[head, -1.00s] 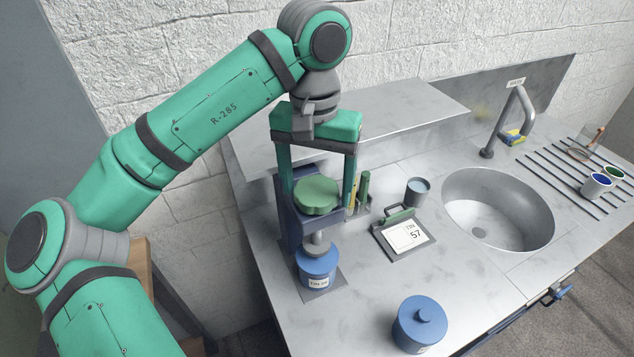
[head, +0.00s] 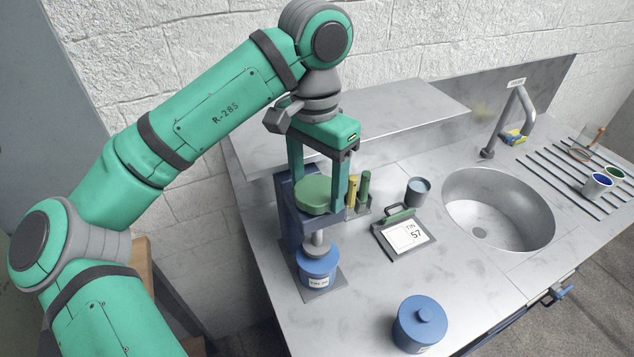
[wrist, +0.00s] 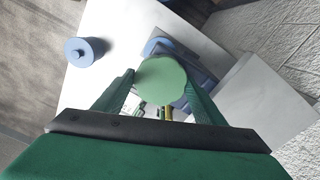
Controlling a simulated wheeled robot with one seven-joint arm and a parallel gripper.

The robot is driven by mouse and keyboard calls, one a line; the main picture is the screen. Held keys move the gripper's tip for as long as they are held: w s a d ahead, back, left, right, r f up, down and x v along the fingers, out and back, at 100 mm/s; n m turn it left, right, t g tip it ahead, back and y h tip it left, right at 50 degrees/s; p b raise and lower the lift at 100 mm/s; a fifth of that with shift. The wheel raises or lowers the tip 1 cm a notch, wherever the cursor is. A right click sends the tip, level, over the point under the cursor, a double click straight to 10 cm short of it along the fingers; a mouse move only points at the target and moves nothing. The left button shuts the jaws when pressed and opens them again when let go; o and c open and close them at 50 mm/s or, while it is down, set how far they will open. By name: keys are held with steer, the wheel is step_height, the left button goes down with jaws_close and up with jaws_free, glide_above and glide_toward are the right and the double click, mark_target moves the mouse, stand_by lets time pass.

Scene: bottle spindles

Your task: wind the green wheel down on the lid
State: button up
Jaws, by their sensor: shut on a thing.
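The green wheel (head: 313,194) sits on top of the blue spindle stand (head: 286,207); it also shows in the wrist view (wrist: 161,81). My gripper (head: 318,195) reaches straight down from above and is shut on the wheel's rim, one finger on each side. Below the wheel, a grey round presser (head: 316,246) stands over the blue tin (head: 317,266), close to or on its lid; I cannot tell if they touch. The tin has a white label and stands upright on a grey base plate (head: 322,285).
A second blue lidded tin (head: 420,322) stands at the front of the counter. A clipboard-like card reading 57 (head: 403,233), a grey cup (head: 418,190) and green and yellow sticks (head: 359,188) stand right of the stand. The sink (head: 498,208) lies farther right.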

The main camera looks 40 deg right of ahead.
mark_target(316, 188)
steer(key=m, duration=0.6)
stand_by(0.6)
steer(key=o, duration=1)
steer(key=shift+o, duration=0.2)
step_height(316, 188, up, 11)
steer(key=shift+w+f, duration=0.1)
